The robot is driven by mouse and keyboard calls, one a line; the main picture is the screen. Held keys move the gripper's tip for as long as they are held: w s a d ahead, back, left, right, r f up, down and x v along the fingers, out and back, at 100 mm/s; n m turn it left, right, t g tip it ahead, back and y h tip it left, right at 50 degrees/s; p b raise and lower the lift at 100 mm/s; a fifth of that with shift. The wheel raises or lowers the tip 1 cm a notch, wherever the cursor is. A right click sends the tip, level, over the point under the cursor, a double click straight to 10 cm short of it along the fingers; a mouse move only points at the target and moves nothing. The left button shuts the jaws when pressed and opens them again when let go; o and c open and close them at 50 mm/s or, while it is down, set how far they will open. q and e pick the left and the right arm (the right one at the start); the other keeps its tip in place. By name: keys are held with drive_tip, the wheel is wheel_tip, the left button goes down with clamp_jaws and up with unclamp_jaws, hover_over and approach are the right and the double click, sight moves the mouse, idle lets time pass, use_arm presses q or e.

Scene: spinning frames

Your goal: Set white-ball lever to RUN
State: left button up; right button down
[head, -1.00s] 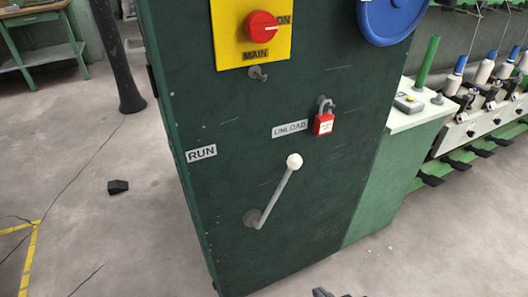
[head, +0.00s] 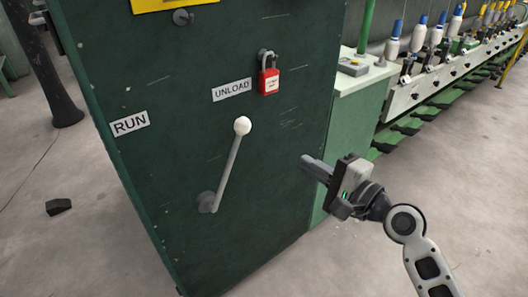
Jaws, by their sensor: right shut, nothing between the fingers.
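The lever (head: 228,170) is a grey rod with a white ball (head: 242,125) at its top end, mounted by a round pivot (head: 206,202) on the dark green cabinet face (head: 270,170). It leans up and to the right, its ball just below the UNLOAD label (head: 231,90). The RUN label (head: 130,123) is up and to the left of the pivot. My right gripper (head: 312,168) is to the right of the lever, fingers together and empty, pointing left, apart from the ball. My left gripper is out of view.
A red padlock (head: 269,80) hangs on a hasp right of the UNLOAD label. A light green side cabinet (head: 345,130) and a row of spindles (head: 430,80) stand at the right. A dark block (head: 58,206) lies on the floor at left. The cabinet face left of the lever is clear.

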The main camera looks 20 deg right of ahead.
drive_tip(key=shift+w+d+r+m+t+y, duration=0.15)
drive_tip(key=shift+d+r+m, duration=0.05)
drive_tip(key=shift+r+m, duration=0.3)
drive_tip(key=shift+w+d+r+m+t+y, duration=0.15)
drive_tip(key=shift+d+r+m, duration=0.05)
drive_tip(key=shift+r+m, duration=0.25)
drive_tip(key=shift+w, duration=0.1)
